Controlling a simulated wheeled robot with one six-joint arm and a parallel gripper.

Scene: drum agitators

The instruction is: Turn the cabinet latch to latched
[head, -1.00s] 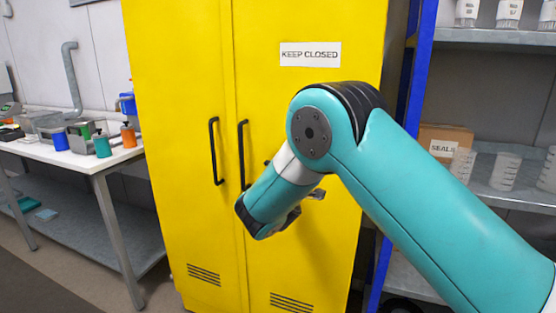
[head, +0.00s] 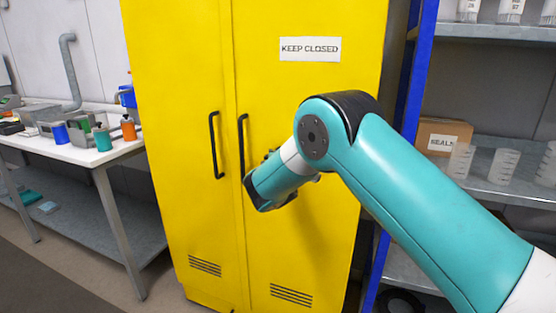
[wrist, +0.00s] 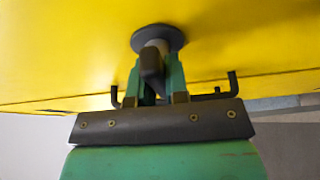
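The yellow cabinet (head: 180,110) stands upright with its two doors closed. In the wrist view its latch (wrist: 157,38) has a round dark base on the yellow door and a dark lever (wrist: 152,66) sticking out toward the camera. My gripper (wrist: 154,84) has its two green fingers on either side of this lever, with the lever filling the gap between them. In the head view my arm hides the latch and most of the gripper, so the latch's angle is not clear there.
Two black door handles (head: 215,145) (head: 242,147) are left of my wrist. A "KEEP CLOSED" sign (head: 310,49) is above. A white workbench (head: 75,150) with bottles stands left. Blue-framed shelving (head: 410,100) with containers and a "SEALS" box (head: 440,135) stands right.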

